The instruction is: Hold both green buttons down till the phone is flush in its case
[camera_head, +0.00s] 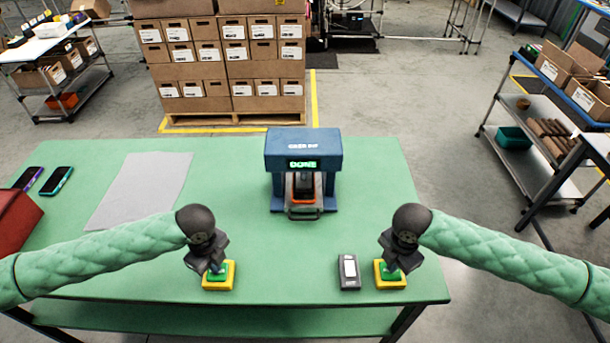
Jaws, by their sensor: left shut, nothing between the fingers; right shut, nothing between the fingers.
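The blue press (303,148) stands at the middle of the green table, and its display reads "DONE". Under its head, a dark phone (304,184) lies in an orange case (303,200) on a tray; I cannot tell from here whether it is flush. The left green button (217,274) sits on a yellow base, and my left gripper (215,268) is shut with its tips at the button's top. The right green button (391,278) sits on a yellow base, and my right gripper (391,267) is shut with its tips at that button. Both buttons are partly hidden by the grippers.
A small grey device (348,272) with a white face lies just left of the right button. A grey mat (140,188), two phones (57,181) and a red box (14,220) are at the table's left. The table between the buttons is mostly clear.

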